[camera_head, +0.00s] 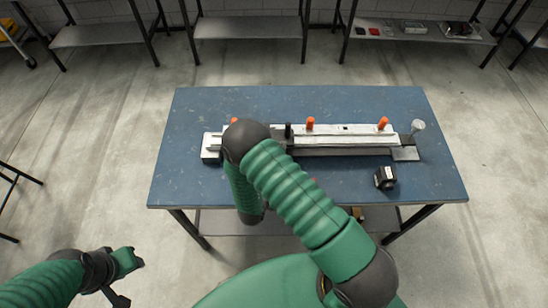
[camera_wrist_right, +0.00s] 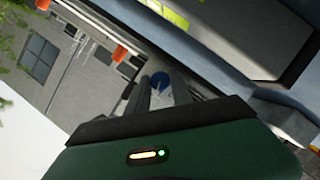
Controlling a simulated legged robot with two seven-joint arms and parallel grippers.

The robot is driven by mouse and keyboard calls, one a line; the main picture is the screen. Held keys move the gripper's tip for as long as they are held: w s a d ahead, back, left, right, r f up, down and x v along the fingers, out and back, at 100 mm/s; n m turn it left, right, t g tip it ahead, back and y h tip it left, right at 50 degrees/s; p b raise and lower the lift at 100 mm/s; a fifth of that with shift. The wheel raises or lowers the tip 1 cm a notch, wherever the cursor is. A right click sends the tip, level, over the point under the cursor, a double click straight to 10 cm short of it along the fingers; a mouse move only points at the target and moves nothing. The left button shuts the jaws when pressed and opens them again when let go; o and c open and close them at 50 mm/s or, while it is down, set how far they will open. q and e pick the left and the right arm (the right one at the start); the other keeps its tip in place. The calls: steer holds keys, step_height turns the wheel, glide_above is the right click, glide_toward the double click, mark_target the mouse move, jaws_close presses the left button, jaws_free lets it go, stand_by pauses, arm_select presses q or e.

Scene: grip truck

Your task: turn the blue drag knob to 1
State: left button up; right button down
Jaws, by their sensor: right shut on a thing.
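The blue knob (camera_wrist_right: 160,81) shows in the right wrist view as a small round blue face between two grey fingers. My right gripper (camera_wrist_right: 163,92) is shut on it. In the head view my right arm bends over the left part of the long fixture (camera_head: 345,140) and hides the knob and the right gripper. No scale or number is readable in either view. My left gripper (camera_head: 128,280) hangs at the lower left, away from the table, and its jaw opening is unclear.
The fixture lies on a blue table (camera_head: 200,105) with several orange handles (camera_head: 310,124) along it. A black block (camera_head: 385,178) sits at the table's front right. The table's right front is otherwise clear. Metal shelves (camera_head: 248,28) stand along the back wall.

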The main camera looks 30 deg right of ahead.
steer(key=shift+r, duration=0.1)
stand_by(0.4)
steer(key=c, duration=1.1)
jaws_free()
steer(key=shift+c, duration=0.2)
steer(key=b+v, duration=0.2)
steer(key=v, duration=1.4)
steer(key=shift+s+a, duration=0.15)
steer(key=shift+a, duration=0.3)
